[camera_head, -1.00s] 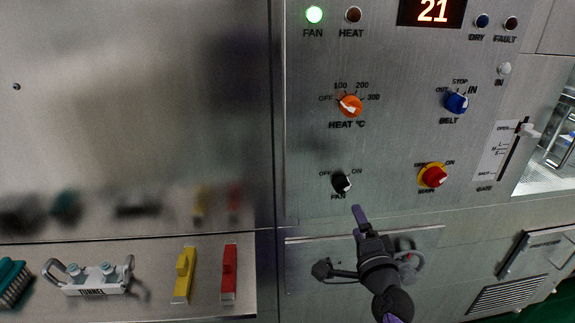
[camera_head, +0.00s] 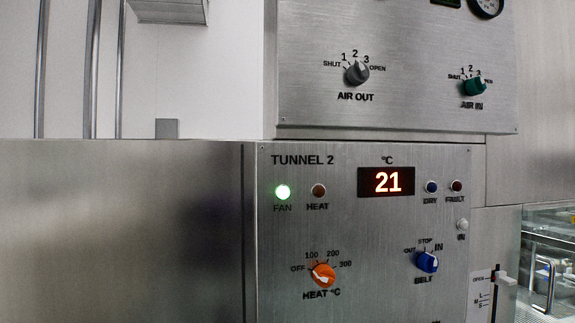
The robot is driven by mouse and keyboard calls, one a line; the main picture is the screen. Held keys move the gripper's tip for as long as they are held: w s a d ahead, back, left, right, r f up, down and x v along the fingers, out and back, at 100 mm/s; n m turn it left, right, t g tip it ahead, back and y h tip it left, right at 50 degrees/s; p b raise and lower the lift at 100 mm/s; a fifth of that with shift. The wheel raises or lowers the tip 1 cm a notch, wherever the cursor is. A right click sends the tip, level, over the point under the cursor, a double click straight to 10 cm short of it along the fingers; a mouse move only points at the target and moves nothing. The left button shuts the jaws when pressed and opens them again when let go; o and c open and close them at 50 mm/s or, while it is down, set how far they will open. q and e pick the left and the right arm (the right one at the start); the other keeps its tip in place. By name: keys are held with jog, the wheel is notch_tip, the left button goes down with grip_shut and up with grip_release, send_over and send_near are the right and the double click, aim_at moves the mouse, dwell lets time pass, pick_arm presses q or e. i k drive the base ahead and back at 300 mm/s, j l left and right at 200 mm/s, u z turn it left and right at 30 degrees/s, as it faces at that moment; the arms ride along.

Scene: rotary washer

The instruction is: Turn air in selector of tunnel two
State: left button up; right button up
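The green air in selector (camera_head: 474,87) is on the upper steel panel at the right, above its AIR IN label. Marks SHUT, 1, 2 and a partly hidden OPEN surround it; its exact setting is too small to tell. The grey air out selector (camera_head: 357,74) is to its left on the same panel. The tunnel 2 panel (camera_head: 340,225) is below, with a red display (camera_head: 386,181) reading 21 and a lit green fan lamp (camera_head: 283,192). Neither gripper is in view.
The orange heat knob (camera_head: 322,275) and blue belt knob (camera_head: 427,262) protrude from the lower panel. The upper panel's bottom edge runs above the tunnel 2 panel. A slider (camera_head: 504,279) and an open bay are at the right.

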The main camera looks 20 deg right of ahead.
aim_at(476, 85)
jog(key=z, duration=1.4)
